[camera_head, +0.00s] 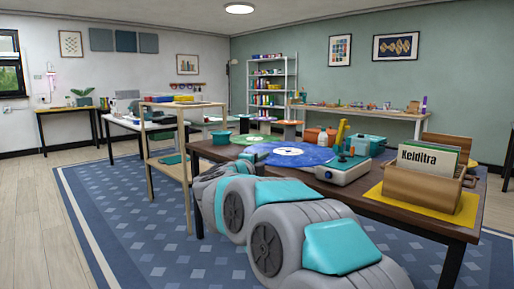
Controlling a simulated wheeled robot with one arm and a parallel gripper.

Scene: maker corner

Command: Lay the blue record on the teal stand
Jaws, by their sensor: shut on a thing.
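The blue record (298,154) is a wide flat disc with a pale centre, at the middle of the dark brown table. It looks about level; I cannot tell whether it touches the tabletop. My gripper (262,153), partly hidden by my own arm, is at the record's left edge and shut on it. The fingertips are too small to see clearly. A small round teal piece (222,138) stands at the table's far left corner, left of the record. It may be the teal stand, but I cannot tell for sure.
A green record (247,139) lies behind my gripper. A white and teal device (343,168) stands right of the blue record, with a teal box (368,144) behind it. A wooden crate of sleeves (428,180) sits on a yellow mat (395,198). A wooden shelf unit (170,150) stands left.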

